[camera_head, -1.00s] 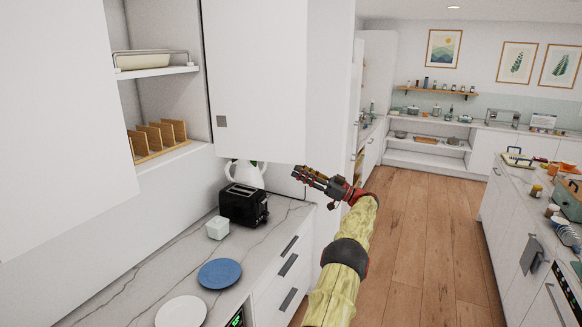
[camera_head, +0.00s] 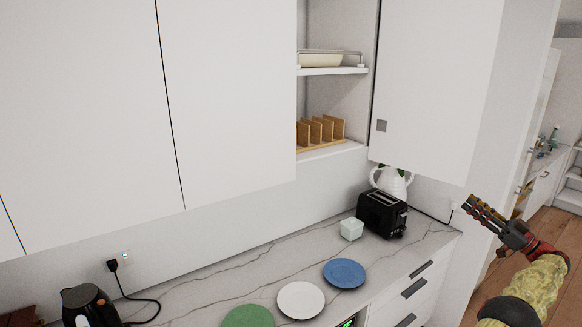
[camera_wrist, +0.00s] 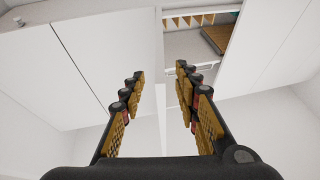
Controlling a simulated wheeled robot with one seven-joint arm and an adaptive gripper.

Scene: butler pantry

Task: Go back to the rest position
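My gripper (camera_head: 468,205) is at the right of the head view, raised in the air beside the lower edge of the open cabinet door. It points up and to the left. In the wrist view my gripper (camera_wrist: 160,72) has its two padded fingers apart with nothing between them. It is clear of the counter and touches nothing that I can see. My yellow-sleeved arm comes in from the lower right corner.
An open white cabinet door (camera_head: 440,85) hangs near my gripper. Its shelves hold a wooden rack (camera_head: 322,131) and a tray (camera_head: 322,60).

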